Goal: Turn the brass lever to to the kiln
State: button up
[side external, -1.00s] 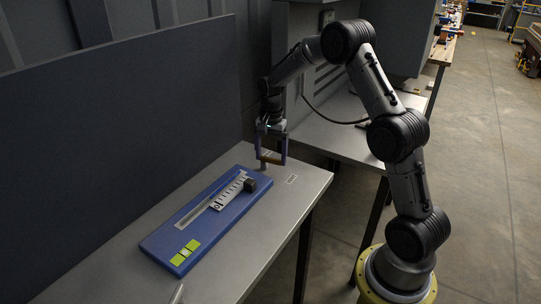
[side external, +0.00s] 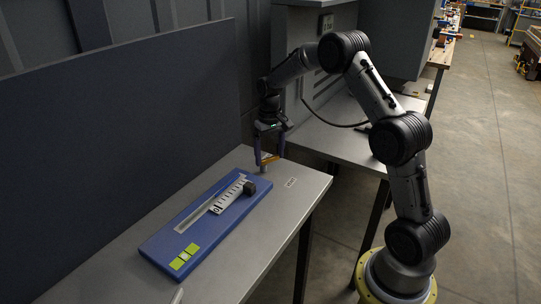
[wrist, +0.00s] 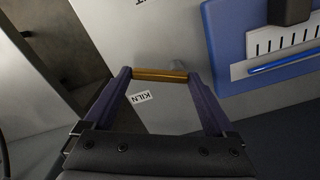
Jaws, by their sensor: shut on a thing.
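The brass lever (wrist: 160,75) is a short, golden bar lying crosswise between the two fingertips of my gripper (wrist: 159,77) in the wrist view. My gripper is shut on it, one purple finger at each end. In the side view my gripper (side external: 268,161) reaches down to the lever on its small grey post (side external: 264,169), at the far end of the table. The KILN label (wrist: 140,97) lies on the table just beside the lever, between the fingers in the wrist view. It also shows in the side view (side external: 291,182).
A blue board (side external: 160,244) with a slotted scale, a dark block (side external: 250,188) and green patches (side external: 185,257) lies beside the lever. Another label (wrist: 139,2) is cut off at the wrist view's top. A dark panel (side external: 120,130) stands behind the table.

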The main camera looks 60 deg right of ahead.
jog(key=n, duration=0.2)
jog(key=w+n, duration=0.1)
jog(key=n, duration=0.1)
jog(key=shift+d+r+n, duration=0.1)
jog(key=shift+d+n, duration=0.05)
jog(key=shift+n, duration=0.25)
dwell(0.4)
jog(key=o, duration=1.1)
jog(key=shift+c, duration=0.2)
notch_tip(320, 180, up, 14)
